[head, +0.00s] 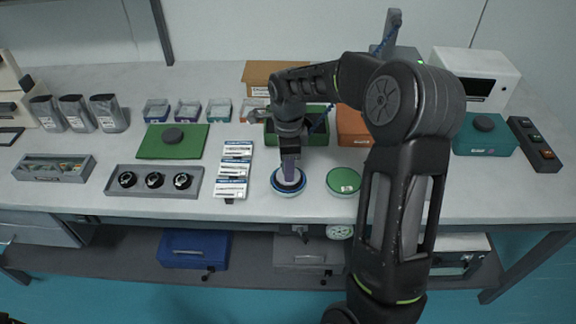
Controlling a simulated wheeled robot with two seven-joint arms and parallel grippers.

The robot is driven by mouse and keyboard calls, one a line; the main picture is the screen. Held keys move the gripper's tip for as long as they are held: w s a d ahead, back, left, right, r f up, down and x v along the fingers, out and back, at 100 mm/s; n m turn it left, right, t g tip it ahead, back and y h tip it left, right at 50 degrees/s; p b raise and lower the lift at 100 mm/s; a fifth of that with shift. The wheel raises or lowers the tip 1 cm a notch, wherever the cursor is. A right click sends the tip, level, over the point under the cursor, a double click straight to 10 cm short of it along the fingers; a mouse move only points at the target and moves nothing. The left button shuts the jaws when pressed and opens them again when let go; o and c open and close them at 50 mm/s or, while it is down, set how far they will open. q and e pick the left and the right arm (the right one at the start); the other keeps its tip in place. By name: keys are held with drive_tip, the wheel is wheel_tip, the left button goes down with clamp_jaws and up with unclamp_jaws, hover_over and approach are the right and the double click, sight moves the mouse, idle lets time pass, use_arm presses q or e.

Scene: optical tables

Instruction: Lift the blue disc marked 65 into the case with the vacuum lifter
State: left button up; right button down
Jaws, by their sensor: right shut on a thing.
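The blue-rimmed disc (275,187) lies near the front edge of the table; its marking is too small and covered to read. My right gripper (290,151) points down over it, shut on a slim grey upright piece, apparently the vacuum lifter (290,172). The lifter's lower end appears to reach the disc's pale top, but I cannot tell whether it is sealed on. A green-rimmed disc (343,181) lies just right. A green open-topped box (275,137), possibly the case, stands behind my gripper, partly hidden by my arm. My left gripper is out of view.
White labelled packets (233,170) lie close left of the blue disc. A grey tray (112,183) with black round parts is further left. An orange box (350,124) and a teal box (485,139) stand to the right. My right arm hides part of the right table.

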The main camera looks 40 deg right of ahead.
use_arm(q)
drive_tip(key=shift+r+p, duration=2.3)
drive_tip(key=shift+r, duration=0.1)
use_arm(e)
drive_tip(key=shift+r, duration=3.7)
drive_tip(key=shift+w+d, duration=0.1)
